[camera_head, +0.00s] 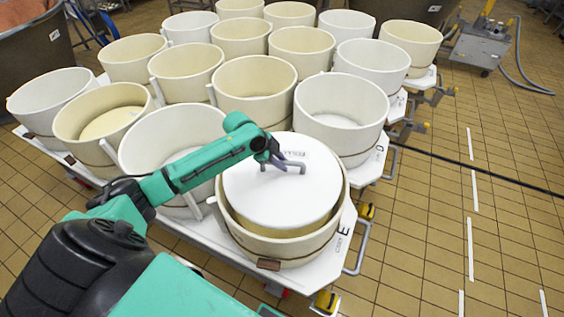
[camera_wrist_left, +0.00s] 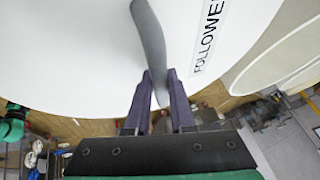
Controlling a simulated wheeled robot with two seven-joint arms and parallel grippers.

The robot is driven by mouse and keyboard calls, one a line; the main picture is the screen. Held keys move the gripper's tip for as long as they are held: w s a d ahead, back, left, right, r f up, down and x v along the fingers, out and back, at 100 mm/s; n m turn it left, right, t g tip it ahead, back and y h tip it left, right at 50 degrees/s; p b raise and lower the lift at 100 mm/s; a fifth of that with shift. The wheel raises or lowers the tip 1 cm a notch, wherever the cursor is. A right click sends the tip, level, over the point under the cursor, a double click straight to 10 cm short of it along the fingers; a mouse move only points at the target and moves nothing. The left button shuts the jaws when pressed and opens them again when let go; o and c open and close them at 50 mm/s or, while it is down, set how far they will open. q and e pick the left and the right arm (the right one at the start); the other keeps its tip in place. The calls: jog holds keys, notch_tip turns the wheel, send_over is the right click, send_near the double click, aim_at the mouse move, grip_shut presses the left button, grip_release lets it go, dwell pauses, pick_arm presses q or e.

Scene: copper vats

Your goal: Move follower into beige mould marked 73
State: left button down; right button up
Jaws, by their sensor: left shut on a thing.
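The follower (camera_head: 270,195) is a white round disc with a grey handle (camera_head: 290,166) and a label reading "FOLLOWER" in the wrist view. My left gripper (camera_head: 278,162) is shut on the handle, which also shows between the fingers in the left wrist view (camera_wrist_left: 150,45). The disc is over the mouth of a beige mould (camera_head: 292,250) at the front right corner of a white pallet. Its far edge covers the mould's back rim, and a strip of inner wall shows at the front. I cannot tell whether it touches the mould. No number 73 is readable. My right gripper is out of view.
White mould (camera_head: 342,110) stands behind, white mould (camera_head: 170,140) to the left, with several more beige and white moulds packed beyond. The pallet (camera_head: 340,240) carries a letter E. Tiled floor on the right is open, crossed by a black cable (camera_head: 475,170). A grey wheeled machine (camera_head: 478,45) stands far right.

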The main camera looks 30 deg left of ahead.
pick_arm(q)
jog(key=shift+w+f, duration=0.2)
jog(key=shift+f, duration=0.4)
jog(key=shift+f+b, duration=0.65)
jog(key=shift+f, duration=0.2)
jog(key=shift+s+f+b, duration=0.15)
jog(key=shift+f+b, duration=0.35)
jog(key=shift+f, duration=0.25)
jog(key=shift+f+b, duration=2.6)
jog(key=shift+f, duration=1.4)
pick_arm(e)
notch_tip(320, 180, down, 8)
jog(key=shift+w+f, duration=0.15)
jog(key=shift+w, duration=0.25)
pick_arm(q)
jog(key=shift+f+b, duration=0.35)
jog(key=shift+f, duration=0.1)
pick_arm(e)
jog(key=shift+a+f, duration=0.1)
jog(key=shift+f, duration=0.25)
